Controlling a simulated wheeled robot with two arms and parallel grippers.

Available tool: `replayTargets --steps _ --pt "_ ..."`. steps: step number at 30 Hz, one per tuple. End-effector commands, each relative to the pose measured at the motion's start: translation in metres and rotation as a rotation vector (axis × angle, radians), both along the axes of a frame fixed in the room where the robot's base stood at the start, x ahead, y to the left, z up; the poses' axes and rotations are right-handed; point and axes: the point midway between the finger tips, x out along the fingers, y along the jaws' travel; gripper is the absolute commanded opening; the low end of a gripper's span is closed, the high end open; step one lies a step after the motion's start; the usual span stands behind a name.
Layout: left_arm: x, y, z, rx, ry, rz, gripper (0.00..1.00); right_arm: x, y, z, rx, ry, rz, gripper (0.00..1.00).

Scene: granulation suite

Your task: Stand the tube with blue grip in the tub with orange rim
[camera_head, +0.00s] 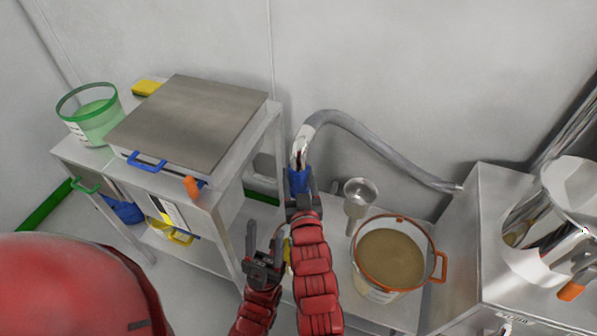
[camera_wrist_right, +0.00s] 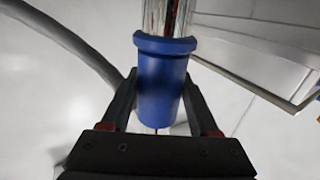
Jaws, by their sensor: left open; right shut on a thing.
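The tube with blue grip (camera_head: 300,155) is a shiny metal wand on a grey hose, held upright above the bench. My right gripper (camera_head: 301,194) is shut on its blue grip; the right wrist view shows the fingers on both sides of the grip (camera_wrist_right: 161,85). The tube's lower end is hidden by the gripper and arm. The tub with orange rim (camera_head: 437,268) stands to the right of the right gripper and holds tan powder. My left gripper (camera_head: 265,240) is open and empty, left of and below the right one.
The grey hose (camera_head: 385,155) arches to a steel machine (camera_head: 490,215) on the right. A steel-topped cart (camera_head: 190,120) on the left carries a green-rimmed tub (camera_head: 92,122) and a yellow item (camera_head: 146,88).

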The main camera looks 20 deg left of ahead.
Motion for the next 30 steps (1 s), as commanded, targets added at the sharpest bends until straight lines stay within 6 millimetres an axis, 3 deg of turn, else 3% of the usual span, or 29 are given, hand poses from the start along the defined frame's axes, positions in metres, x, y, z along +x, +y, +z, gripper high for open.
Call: replayTargets --steps 18,30 --pt "0.000 0.000 -0.051 0.000 0.000 0.000 0.50 0.000 -0.001 -0.078 0.000 0.000 -0.001 0.00" --pt "0.000 0.000 -0.058 0.000 0.000 0.000 0.50 0.000 -0.001 -0.089 0.002 -0.005 -0.001 0.00"
